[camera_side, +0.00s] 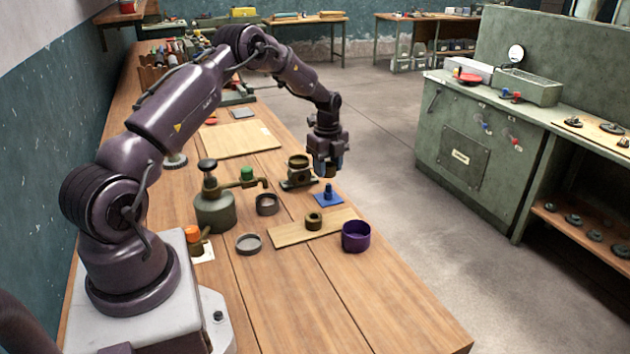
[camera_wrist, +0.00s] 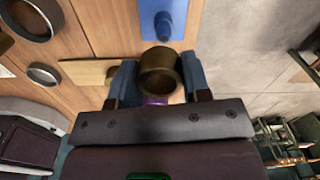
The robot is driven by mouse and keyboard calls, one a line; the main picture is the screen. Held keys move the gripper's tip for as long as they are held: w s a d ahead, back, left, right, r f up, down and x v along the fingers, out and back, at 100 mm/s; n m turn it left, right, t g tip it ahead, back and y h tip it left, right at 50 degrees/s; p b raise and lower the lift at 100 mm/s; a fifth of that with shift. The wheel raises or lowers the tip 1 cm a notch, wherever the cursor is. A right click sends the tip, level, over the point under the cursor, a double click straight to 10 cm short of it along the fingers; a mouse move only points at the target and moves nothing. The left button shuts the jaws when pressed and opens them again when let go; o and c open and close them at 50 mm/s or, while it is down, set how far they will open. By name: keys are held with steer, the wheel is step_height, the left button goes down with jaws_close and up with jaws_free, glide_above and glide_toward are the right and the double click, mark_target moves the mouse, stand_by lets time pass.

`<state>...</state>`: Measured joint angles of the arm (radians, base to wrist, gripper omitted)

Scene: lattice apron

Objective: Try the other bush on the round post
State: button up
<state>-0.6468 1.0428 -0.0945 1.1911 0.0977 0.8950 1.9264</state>
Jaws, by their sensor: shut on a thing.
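My gripper (camera_side: 328,166) is shut on a brown metal bush (camera_wrist: 158,72), gripped between its two blue fingers in the wrist view. The gripper hangs in the air over the far side of the blue post. The blue round post (camera_side: 328,189) stands upright on a flat blue base (camera_wrist: 178,8); the post also shows in the wrist view (camera_wrist: 163,24), ahead of and apart from the held bush. Another brown bush (camera_side: 313,220) sits on a light wooden board (camera_side: 288,235) nearer the side camera. In the side view the held bush is mostly hidden by the fingers.
A purple cup (camera_side: 356,238) stands at the board's right end. A dark housing (camera_side: 298,172) stands left of my gripper. A grey ring (camera_side: 267,205), a shallow grey dish (camera_side: 248,243) and an oil can (camera_side: 214,208) stand further left. The bench's near end is clear.

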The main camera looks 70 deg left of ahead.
steer(key=shift+w+a+r, duration=0.25)
steer(key=shift+r, duration=0.2)
steer(key=shift+w+a+r, duration=0.2)
steer(key=shift+r, duration=0.2)
steer(key=shift+s+d+f, duration=0.1)
steer(key=shift+s+f, duration=0.05)
steer(key=shift+f, duration=1.8)
steer(key=shift+f, duration=1.55)
steer(key=o, duration=1.1)
